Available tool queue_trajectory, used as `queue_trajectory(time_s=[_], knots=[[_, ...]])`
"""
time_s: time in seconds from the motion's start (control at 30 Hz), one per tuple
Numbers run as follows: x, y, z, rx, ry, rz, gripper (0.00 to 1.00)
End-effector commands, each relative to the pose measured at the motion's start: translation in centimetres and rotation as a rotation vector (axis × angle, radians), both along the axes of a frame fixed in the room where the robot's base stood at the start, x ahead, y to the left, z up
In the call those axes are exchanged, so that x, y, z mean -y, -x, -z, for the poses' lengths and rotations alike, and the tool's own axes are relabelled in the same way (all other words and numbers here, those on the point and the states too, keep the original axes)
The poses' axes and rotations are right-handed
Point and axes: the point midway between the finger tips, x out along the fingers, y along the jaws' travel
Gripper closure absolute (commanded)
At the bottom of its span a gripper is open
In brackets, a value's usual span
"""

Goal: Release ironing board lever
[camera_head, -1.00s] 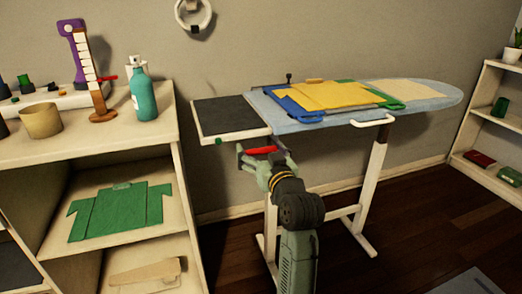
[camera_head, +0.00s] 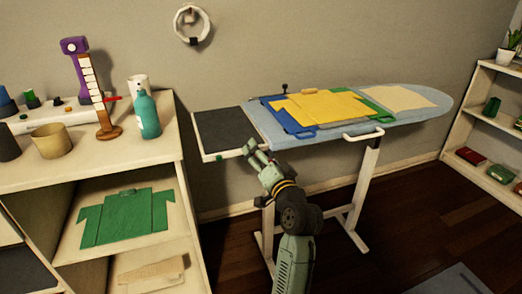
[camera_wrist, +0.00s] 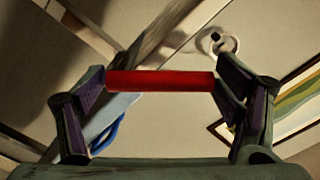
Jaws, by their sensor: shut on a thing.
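The ironing board (camera_head: 432,101) stands against the wall with a light blue top, white legs and a dark rest panel (camera_head: 232,128) at its left end. My gripper (camera_head: 254,148) is under the board's left end, near the edge of the dark panel. In the wrist view the red lever (camera_wrist: 160,82) lies crosswise between my two fingers, with its ends against the finger pads. My gripper is shut on it. In the head view the lever is hidden by my gripper.
A shelf unit (camera_head: 100,158) with a teal bottle (camera_head: 147,115) on top stands close on the left. A white handle (camera_head: 363,135) juts from the board's front edge. Another shelf (camera_head: 478,120) is at the right.

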Motion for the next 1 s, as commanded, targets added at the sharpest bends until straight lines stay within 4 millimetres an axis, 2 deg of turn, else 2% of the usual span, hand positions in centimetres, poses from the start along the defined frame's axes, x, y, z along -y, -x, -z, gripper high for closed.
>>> queue_trajectory(time_s=[0.03,0.5,1.0], knots=[[0.0,-0.1,-0.7,-0.014,-0.043,-0.001,0.66],[1.1,-0.4,-1.1,-0.110,-0.341,-0.002,0.66],[1.5,-0.5,-1.0,-0.132,-0.416,-0.001,0.66]])
